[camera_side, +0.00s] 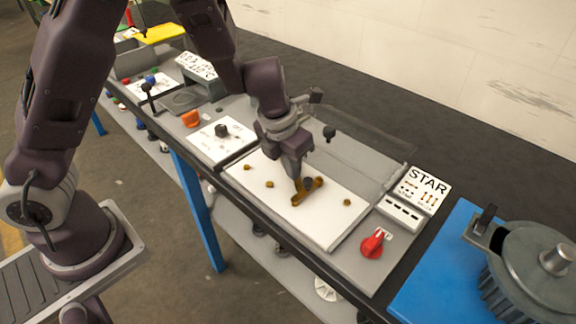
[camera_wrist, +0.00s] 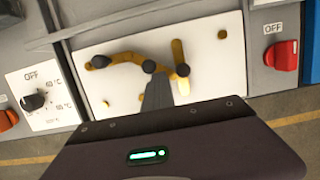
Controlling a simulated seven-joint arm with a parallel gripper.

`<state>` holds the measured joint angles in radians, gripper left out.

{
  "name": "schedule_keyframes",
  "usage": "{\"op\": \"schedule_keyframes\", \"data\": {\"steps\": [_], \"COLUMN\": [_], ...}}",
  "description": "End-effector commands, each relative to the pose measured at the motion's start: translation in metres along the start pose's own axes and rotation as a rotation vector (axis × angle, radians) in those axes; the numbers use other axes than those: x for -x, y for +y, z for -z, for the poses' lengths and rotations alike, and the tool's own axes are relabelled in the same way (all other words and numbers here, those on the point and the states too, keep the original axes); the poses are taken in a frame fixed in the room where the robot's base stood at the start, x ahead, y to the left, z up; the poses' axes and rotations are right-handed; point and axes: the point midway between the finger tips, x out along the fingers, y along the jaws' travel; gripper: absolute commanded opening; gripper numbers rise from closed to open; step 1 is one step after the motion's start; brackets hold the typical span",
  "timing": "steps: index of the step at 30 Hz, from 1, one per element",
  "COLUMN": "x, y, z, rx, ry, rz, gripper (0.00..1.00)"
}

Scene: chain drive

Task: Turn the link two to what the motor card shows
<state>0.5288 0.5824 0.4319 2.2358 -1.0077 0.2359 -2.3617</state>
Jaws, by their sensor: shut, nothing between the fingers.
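The white link board (camera_side: 330,222) carries brass links and posts. In the side view, one brass link (camera_side: 305,196) with a dark knob (camera_side: 308,183) lies slanted across it. Which is link two I cannot tell. My gripper (camera_side: 298,180) is shut and empty, low over the board beside the slanted link; its fingers (camera_wrist: 158,92) cover part of the board. Contact is unclear. The motor card (camera_side: 427,186) reads STAR above small diagrams.
Single brass posts (camera_side: 347,202) stand on the board. A red switch (camera_side: 373,243) marked OFF is to the right, near the motor (camera_side: 535,265) on a blue plate. A dial panel (camera_side: 222,140) is to the left. A clear guard (camera_side: 360,145) stands behind the board.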

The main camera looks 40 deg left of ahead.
Motion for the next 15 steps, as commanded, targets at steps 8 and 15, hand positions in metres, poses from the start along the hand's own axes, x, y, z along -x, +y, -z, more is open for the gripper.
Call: {"op": "schedule_keyframes", "data": {"steps": [8, 15], "x": [0.002, 0.011], "y": [0.008, -0.009], "z": [0.006, 0.039], "rx": [0.016, 0.0], "ry": [-0.012, -0.002], "rz": [-0.016, -0.003], "gripper": [0.0, 0.0]}}
